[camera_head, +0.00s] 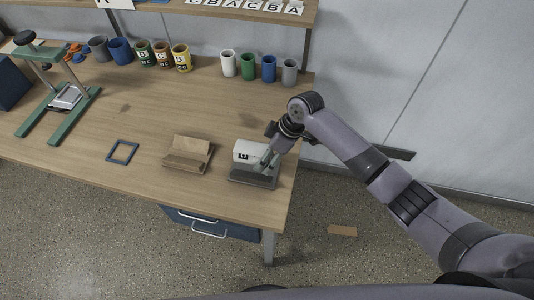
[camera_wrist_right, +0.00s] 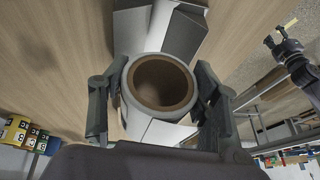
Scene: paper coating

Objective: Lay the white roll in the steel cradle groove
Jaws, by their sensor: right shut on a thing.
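The white roll (camera_head: 246,150) is at the right end of the table, directly over or in the grey steel cradle (camera_head: 258,181). Whether it touches the groove is not clear. My right gripper (camera_head: 268,157) is shut on the roll from the right. In the right wrist view, the roll's brown core end (camera_wrist_right: 162,83) faces me between both fingers, and part of the angular grey cradle (camera_wrist_right: 180,33) shows beyond it. A small dark gripper (camera_wrist_right: 282,40), seemingly my left one, is at the upper right of that view; its jaws are too small to judge.
A wooden holder (camera_head: 188,155) stands left of the cradle, with a blue frame (camera_head: 122,152) further left. Several cups (camera_head: 248,66) line the back. A green press (camera_head: 62,90) stands at far left. The table's right edge is close to the cradle.

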